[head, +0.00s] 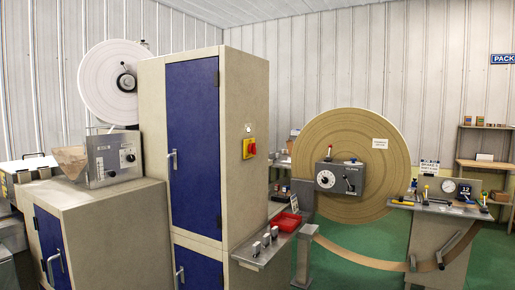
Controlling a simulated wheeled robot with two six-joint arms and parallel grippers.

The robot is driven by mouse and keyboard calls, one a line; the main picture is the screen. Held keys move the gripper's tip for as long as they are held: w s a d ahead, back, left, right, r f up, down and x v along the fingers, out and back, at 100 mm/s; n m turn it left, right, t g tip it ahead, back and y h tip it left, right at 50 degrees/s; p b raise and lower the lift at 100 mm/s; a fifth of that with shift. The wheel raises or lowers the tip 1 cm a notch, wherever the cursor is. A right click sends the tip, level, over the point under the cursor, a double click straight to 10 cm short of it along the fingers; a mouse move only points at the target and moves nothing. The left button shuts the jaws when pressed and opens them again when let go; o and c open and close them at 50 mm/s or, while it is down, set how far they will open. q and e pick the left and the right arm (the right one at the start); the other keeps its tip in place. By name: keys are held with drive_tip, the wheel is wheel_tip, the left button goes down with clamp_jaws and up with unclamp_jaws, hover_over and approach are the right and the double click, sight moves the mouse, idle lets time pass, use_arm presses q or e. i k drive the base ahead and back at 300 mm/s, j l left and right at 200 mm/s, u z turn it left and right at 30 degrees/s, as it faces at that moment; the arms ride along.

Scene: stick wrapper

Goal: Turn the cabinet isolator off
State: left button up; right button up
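The cabinet (152,140) is a tall beige unit with blue doors, standing left of the middle in the head view. The isolator (249,148) is a small yellow plate with a red handle on the cabinet's right side face. It is too small to tell exactly which way its handle points. A small white label (248,128) is above it. Neither of my grippers shows in the head view, and nothing touches the isolator.
A shelf with a red tray (286,221) and small grey blocks (266,240) juts out below the isolator. A large brown roll (335,200) with a grey control box (340,179) stands to the right. Green floor (350,270) shows there. A lower cabinet (110,225) stands left.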

sight(252, 147)
drive_tip(key=i+l, duration=0.35)
drive_tip(key=i+l+u, duration=0.1)
drive_tip(key=i+l, duration=0.2)
drive_tip(key=l, duration=0.2)
drive_tip(key=i+l, duration=0.35)
drive_tip(key=i+l+u, duration=0.1)
drive_tip(key=i+l, duration=0.2)
drive_tip(key=l, duration=0.25)
